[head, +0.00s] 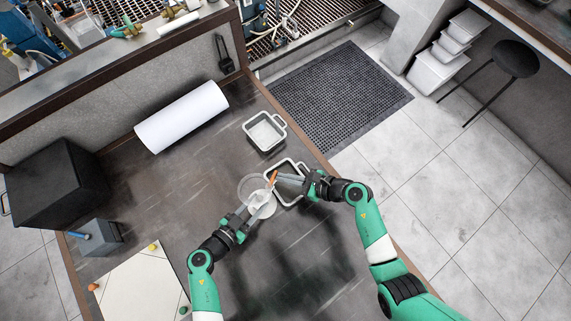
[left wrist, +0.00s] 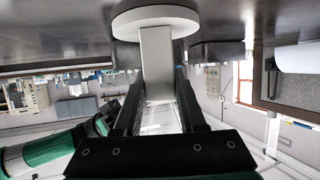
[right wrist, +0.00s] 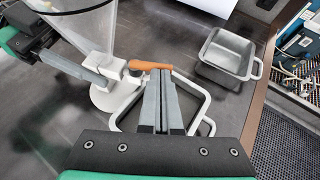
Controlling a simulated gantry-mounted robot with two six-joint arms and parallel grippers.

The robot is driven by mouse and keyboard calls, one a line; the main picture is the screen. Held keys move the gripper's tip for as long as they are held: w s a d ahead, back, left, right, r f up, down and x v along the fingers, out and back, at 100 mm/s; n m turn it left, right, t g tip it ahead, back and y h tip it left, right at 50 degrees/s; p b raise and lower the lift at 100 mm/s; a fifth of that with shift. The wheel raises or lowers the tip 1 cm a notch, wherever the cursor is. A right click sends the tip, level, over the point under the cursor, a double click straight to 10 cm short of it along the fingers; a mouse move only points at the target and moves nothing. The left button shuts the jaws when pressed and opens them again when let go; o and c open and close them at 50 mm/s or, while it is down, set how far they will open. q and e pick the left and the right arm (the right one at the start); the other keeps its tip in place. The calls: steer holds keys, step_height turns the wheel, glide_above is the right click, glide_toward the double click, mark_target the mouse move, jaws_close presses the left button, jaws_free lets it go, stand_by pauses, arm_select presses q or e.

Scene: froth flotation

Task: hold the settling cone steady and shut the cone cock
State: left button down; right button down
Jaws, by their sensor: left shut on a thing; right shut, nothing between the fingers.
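The clear settling cone (right wrist: 82,18) stands upright on a round white base (right wrist: 118,97) on the dark bench. Its orange cock handle (head: 273,176) sticks out sideways from the white fitting below the cone; it also shows in the right wrist view (right wrist: 150,65). My left gripper (head: 257,208) is shut on the cone's white upright post (left wrist: 156,60), between the fingers in the left wrist view. My right gripper (right wrist: 160,75) is shut and empty, its tips right at the orange handle. I cannot tell whether they touch it.
A white-rimmed tray (right wrist: 208,112) lies beside the cone, partly under my right gripper. A second metal tray (head: 265,132) stands farther back. A white roll (head: 181,117), a black box (head: 60,185) and a pale board (head: 143,285) are on the left. The bench edge is close on the right.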

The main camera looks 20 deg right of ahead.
steer(key=shift+w+n+g, duration=0.2)
steer(key=shift+n+g, duration=0.1)
steer(key=shift+n, duration=0.1)
steer(key=shift+w+a+r+n+g+y, duration=0.1)
steer(key=shift+w+n+g+y, duration=0.3)
steer(key=shift+n+g+y, duration=0.3)
steer(key=shift+w+n+g+y, duration=0.4)
steer(key=shift+n+g+y, duration=0.15)
steer(key=shift+n, duration=0.25)
steer(key=shift+w+a, duration=0.55)
steer(key=shift+w, duration=0.3)
steer(key=shift+w+a, duration=0.6)
steer(key=shift+a, duration=0.3)
steer(key=shift+s, duration=0.85)
